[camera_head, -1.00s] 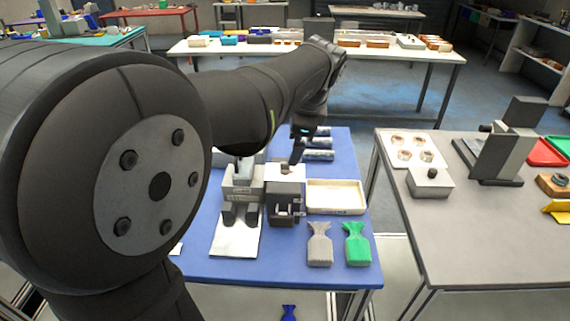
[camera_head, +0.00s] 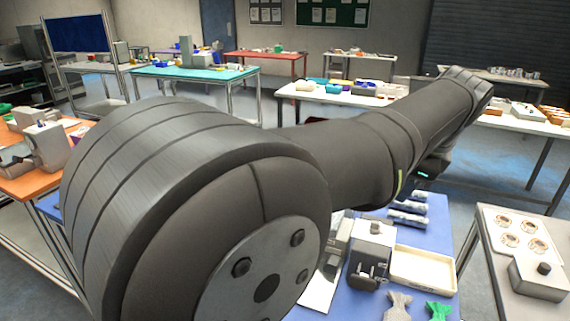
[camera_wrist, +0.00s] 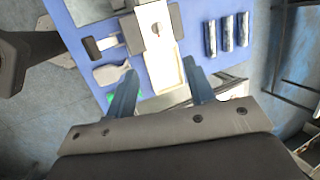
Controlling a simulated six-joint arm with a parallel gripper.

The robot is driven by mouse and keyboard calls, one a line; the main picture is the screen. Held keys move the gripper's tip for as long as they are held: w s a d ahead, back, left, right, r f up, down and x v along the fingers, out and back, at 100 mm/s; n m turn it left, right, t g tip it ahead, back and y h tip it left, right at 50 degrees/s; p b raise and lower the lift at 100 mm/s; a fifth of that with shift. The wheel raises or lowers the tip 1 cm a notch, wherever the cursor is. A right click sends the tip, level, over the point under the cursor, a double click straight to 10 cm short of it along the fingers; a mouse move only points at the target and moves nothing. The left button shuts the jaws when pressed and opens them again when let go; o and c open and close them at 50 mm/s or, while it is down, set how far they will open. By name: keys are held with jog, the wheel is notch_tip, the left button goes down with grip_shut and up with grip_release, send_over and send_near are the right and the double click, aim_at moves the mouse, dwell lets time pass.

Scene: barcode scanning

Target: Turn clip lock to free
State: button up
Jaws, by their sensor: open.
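A grey and white box-shaped device (camera_head: 372,250) stands on the blue table, with a small knob (camera_head: 376,228) on its top and dark clip-like parts on its front. I take this for the clip lock, but the knob's setting is too small to read. In the wrist view the device (camera_wrist: 152,14) is at the top, with the small knob (camera_wrist: 157,30) on its pale surface. My gripper (camera_wrist: 161,88) is open and empty, with its two blue fingers apart over the tray area, clear of the device. In the head view its fingers are hidden behind the arm.
A cream tray (camera_head: 424,268) lies right of the device, with several silver tubes (camera_head: 408,216) behind it. A grey pouch (camera_head: 397,306) and a green pouch (camera_head: 438,312) lie in front. A grey table (camera_head: 500,270) stands to the right. My arm covers much of the view.

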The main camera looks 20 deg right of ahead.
jog(key=shift+w+d, duration=0.1)
jog(key=shift+w, duration=0.25)
jog(key=shift+c, duration=1.4)
jog(key=g+y, duration=0.1)
jog(key=g, duration=0.3)
send_over(375, 227)
jog(key=f, duration=1.6)
jog(key=shift+w+d+f, duration=0.15)
jog(key=shift+d+f, duration=0.1)
grip_shut()
